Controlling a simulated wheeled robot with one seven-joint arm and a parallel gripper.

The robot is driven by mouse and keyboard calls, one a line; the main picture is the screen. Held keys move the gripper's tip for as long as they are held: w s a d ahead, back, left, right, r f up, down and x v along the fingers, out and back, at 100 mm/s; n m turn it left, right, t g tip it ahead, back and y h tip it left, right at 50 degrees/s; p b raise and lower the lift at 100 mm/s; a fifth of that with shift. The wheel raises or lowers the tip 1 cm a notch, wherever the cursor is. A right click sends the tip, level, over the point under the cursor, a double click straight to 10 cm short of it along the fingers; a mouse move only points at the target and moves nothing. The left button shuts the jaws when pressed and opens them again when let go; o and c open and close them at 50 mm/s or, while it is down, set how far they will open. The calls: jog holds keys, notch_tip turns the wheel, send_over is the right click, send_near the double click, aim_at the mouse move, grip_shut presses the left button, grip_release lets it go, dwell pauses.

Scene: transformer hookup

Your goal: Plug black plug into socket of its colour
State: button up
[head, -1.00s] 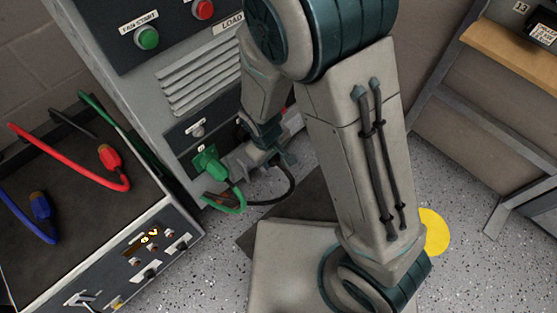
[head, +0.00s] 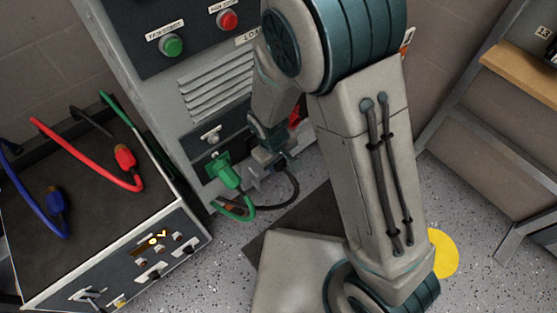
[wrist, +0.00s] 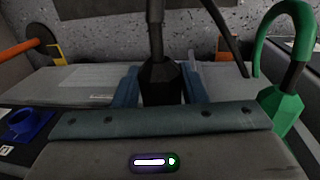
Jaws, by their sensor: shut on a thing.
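My gripper (wrist: 161,88) is shut on the black plug (wrist: 160,82), which stands between the two blue fingers in the wrist view with its cable rising from it. In the head view my gripper (head: 262,175) is low at the front of the grey cabinet, partly hidden by my arm. The black cable (head: 293,188) loops down beside it. A green plug (head: 222,170) sits at the cabinet's lower panel, just left of my gripper; it also shows at the right of the wrist view (wrist: 283,106). I cannot make out the black socket or whether the black plug touches it.
A blue ring-shaped socket (wrist: 27,122) shows at the left of the wrist view. A bench box (head: 90,215) at left carries a red plug (head: 125,158) and a blue plug (head: 56,200) on cables. A shelf frame (head: 480,125) stands at right.

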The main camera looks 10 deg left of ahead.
jog(key=shift+w+a, duration=1.1)
jog(key=shift+a, duration=0.2)
dwell(0.7)
jog(key=o, duration=1.2)
jog(key=shift+r+p, duration=0.1)
jog(key=shift+p, duration=0.2)
jog(key=shift+s+a+r+p, duration=0.1)
jog(key=shift+s+r+p, duration=0.05)
jog(key=shift+r+p, duration=0.9)
jog(key=shift+s+a+r+p, duration=0.1)
jog(key=shift+r+p, duration=0.6)
jog(key=shift+r, duration=0.5)
jog(key=shift+s+a+r+p, duration=0.1)
jog(key=shift+s+r+p, duration=0.05)
jog(key=shift+r+p, duration=0.9)
jog(key=shift+r, duration=0.1)
jog(key=r+p, duration=0.1)
jog(key=r, duration=0.3)
jog(key=s+r+p, duration=0.1)
jog(key=r, duration=0.4)
jog(key=a+r+p, duration=0.1)
jog(key=r+p, duration=0.1)
jog(key=r, duration=0.2)
jog(key=shift+s+r, duration=0.15)
jog(key=shift+r, duration=0.2)
jog(key=shift+r, duration=0.1)
